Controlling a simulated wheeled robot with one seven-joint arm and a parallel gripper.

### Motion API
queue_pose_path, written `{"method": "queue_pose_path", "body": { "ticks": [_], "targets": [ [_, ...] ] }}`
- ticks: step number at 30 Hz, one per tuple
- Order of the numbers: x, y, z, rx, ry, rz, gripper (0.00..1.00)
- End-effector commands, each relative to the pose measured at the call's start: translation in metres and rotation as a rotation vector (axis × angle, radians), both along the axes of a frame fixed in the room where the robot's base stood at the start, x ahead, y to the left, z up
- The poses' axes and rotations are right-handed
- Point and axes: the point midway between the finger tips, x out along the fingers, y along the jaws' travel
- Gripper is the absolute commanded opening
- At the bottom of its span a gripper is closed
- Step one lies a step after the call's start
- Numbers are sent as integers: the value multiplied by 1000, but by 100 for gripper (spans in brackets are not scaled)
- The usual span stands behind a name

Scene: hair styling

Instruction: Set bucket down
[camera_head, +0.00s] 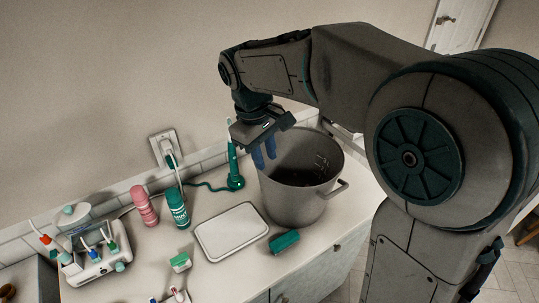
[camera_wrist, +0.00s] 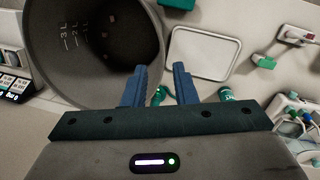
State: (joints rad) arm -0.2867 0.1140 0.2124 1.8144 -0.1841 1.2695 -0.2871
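The grey metal bucket (camera_head: 300,205) appears to stand upright on the counter, right of the white tray. It also fills the upper left of the wrist view (camera_wrist: 60,75), with litre marks inside its wall. My gripper (camera_head: 265,158) is at the bucket's left rear rim, pointing down. I cannot tell whether either finger touches the bucket.
The white tray (camera_head: 232,232) lies left of the bucket, with a teal block (camera_head: 284,241) in front. A pink can (camera_head: 144,206), a green can (camera_head: 177,207) and a teal corded tool (camera_head: 235,175) stand near the wall. A bottle caddy (camera_head: 92,262) is far left. The counter edge is close right of the bucket.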

Motion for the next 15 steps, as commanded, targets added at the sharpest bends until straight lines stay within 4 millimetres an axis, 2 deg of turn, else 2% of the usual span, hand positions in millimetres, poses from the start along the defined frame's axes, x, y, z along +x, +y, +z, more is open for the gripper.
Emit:
{"method": "queue_pose_path", "body": {
  "ticks": [5,8,11,15],
  "targets": [
    [-1,0,4,1,-1,-2,25],
    [-4,-8,6,7,-11,-28,25],
    [-16,-28,8,24,-41,-97,25],
    [-44,-70,9,70,-106,-258,25]
  ]
}}
